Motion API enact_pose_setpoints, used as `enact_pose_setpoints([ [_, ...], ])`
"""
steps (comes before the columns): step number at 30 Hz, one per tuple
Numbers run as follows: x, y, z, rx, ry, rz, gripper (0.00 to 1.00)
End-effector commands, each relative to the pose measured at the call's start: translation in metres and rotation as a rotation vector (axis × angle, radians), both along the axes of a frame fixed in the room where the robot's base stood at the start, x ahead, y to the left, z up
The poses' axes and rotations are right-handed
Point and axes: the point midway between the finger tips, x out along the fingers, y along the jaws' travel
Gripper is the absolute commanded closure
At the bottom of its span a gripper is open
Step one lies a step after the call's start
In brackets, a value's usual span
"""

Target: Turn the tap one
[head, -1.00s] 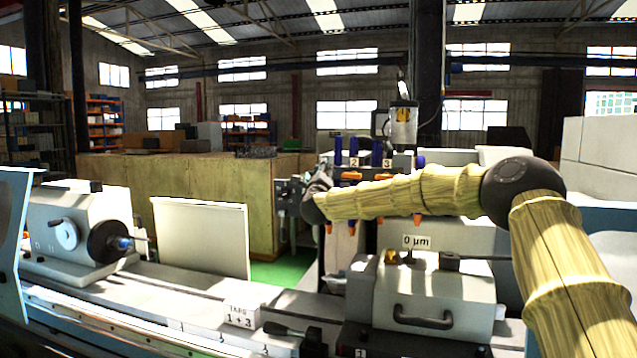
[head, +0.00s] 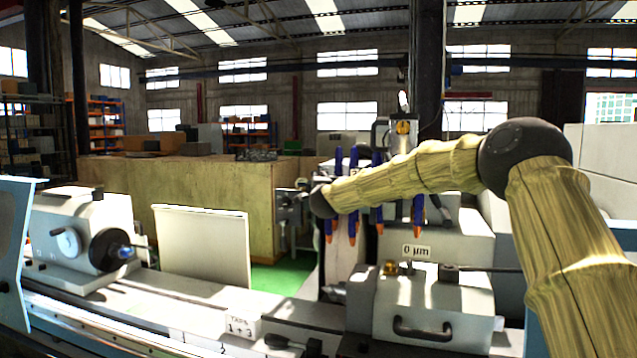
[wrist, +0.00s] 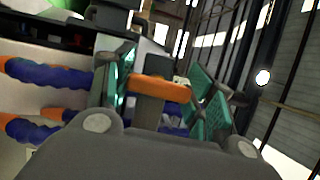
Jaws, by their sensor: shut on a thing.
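My gripper (wrist: 158,98) is shut on an orange tap handle (wrist: 160,88) in the wrist view. The handle lies crosswise between the two green-padded fingers, in front of a grey block. Purple coolant hoses with orange parts (wrist: 50,75) run at the left of that view. In the head view, purple hoses (head: 353,157) rise behind my forearm, and orange nozzles (head: 418,231) hang below it. My arm hides the tap handles there, and the gripper cannot be made out. No tap number can be read now.
A white sign reading "TAPS 1 + 3" (head: 241,326) stands on the machine bed. A grey block with a black handle (head: 422,328) and a "0 µm" sign (head: 416,251) sit below my arm. The workhead (head: 80,240) is at left, beside an upright pale panel (head: 203,250).

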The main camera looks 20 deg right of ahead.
Motion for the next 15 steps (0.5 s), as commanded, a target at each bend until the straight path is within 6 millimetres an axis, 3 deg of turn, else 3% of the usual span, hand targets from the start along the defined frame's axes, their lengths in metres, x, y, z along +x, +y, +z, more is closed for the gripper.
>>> enact_pose_setpoints([
  [15, 0.0001, -0.0002, -0.0012, -0.038, 0.026, 0.000, 0.69],
])
